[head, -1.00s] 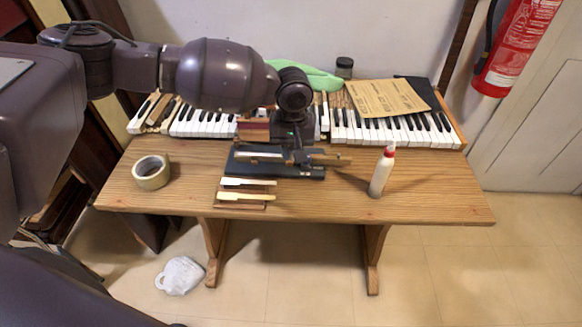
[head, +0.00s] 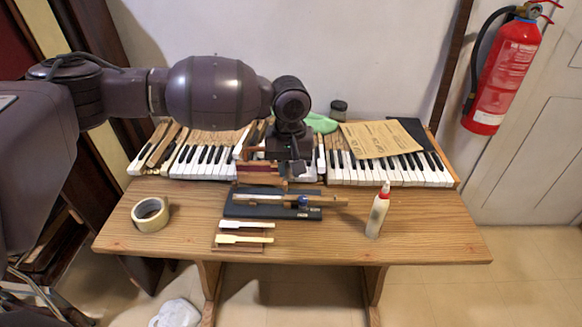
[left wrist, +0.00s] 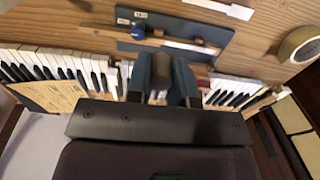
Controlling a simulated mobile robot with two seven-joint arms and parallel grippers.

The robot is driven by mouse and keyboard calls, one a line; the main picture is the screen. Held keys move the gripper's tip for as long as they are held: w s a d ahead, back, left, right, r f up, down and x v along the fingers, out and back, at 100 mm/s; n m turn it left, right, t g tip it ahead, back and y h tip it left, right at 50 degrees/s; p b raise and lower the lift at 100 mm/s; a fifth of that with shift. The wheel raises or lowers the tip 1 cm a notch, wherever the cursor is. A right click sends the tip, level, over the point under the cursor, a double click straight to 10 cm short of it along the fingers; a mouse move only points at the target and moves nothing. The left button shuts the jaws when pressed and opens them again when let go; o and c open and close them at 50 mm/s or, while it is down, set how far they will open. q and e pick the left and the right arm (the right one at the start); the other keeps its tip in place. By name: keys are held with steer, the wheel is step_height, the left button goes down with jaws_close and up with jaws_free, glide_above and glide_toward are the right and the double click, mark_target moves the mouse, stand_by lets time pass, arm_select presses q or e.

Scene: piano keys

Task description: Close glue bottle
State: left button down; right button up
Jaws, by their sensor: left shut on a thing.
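The white glue bottle (head: 376,215) stands upright on the right part of the wooden table, with a red top (head: 385,189). My left gripper (head: 297,168) is over the piano keys behind the black board, to the left of the bottle and apart from it. In the left wrist view the fingers (left wrist: 160,68) are shut on a small pale piece (left wrist: 158,96), mostly hidden between them; I cannot tell what it is. My right gripper is not in view.
A black board (head: 240,210) holds a wooden key and a small blue thing (head: 303,201). A tape roll (head: 150,214) sits at left, loose keys (head: 245,239) in front. Brown paper (head: 380,139) lies on the keyboard (head: 205,160). The table around the bottle is clear.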

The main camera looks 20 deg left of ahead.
arm_select(q)
steer(key=s+a+f+m, duration=0.2)
steer(key=s+a+m, duration=0.1)
steer(key=s, duration=0.7)
steer(key=shift+a+f, duration=0.15)
steer(key=shift+a, duration=0.3)
